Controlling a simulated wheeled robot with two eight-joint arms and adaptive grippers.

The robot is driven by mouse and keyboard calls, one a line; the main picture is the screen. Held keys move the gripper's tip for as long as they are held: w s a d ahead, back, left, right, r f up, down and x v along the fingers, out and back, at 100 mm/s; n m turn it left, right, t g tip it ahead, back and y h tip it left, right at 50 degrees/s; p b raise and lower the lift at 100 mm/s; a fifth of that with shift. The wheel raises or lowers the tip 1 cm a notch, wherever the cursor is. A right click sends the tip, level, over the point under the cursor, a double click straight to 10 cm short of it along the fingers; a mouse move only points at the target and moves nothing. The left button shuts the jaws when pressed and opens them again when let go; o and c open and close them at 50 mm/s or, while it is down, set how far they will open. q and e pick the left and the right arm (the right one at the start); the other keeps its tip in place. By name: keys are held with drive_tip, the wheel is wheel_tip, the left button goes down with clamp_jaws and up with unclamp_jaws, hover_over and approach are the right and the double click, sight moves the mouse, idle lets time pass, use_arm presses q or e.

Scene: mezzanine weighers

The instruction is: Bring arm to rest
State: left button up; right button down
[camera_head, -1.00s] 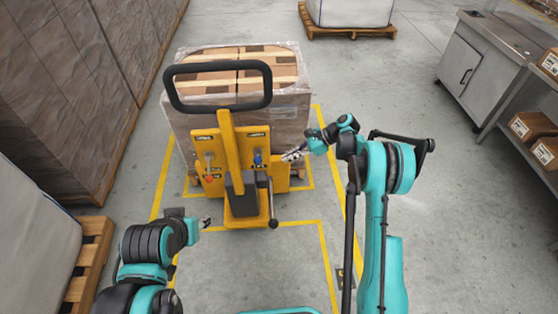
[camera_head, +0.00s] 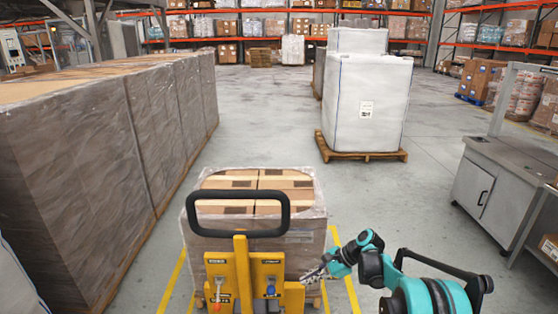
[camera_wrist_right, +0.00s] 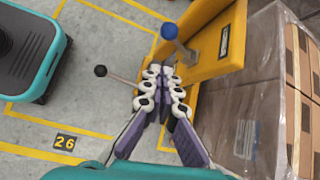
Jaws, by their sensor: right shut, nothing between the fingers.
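My right arm (camera_head: 412,290) is teal and black and comes in from the lower right in the head view. Its gripper (camera_head: 312,275) reaches toward the right side of the yellow pallet truck (camera_head: 243,268). In the wrist view the gripper's fingers (camera_wrist_right: 165,72) are shut and empty. They appear close to the truck's yellow panel (camera_wrist_right: 208,55) and below the blue-knobbed lever (camera_wrist_right: 169,31), apart from its knob. A black-knobbed lever (camera_wrist_right: 100,71) lies left of the fingertips. My left arm and gripper are outside both current views.
A wrapped load of cartons (camera_head: 300,200) stands behind the truck's black handle (camera_head: 237,233). A row of wrapped stacks (camera_head: 75,175) lines the left. A white bulk bag on a pallet (camera_head: 365,155) stands beyond. A grey metal bench (camera_head: 478,185) is at right. Open floor lies between.

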drive_tip(key=s+d+r+n+t+h, duration=0.25)
drive_tip(key=s+r+n+h, duration=0.35)
drive_tip(key=s+r, duration=0.75)
drive_tip(key=s+d+f+n+t+h, duration=0.1)
drive_tip(key=s+d+n+t, duration=0.1)
drive_tip(key=s+n, duration=0.3)
drive_tip(key=s+d+f+n+t+h, duration=0.1)
drive_tip(key=s+d+f+n+h, duration=0.1)
drive_tip(key=s, duration=1.1)
drive_tip(key=d+n, duration=0.1)
drive_tip(key=n, duration=0.1)
drive_tip(key=shift+n+t, duration=0.35)
drive_tip(key=shift+n, duration=0.05)
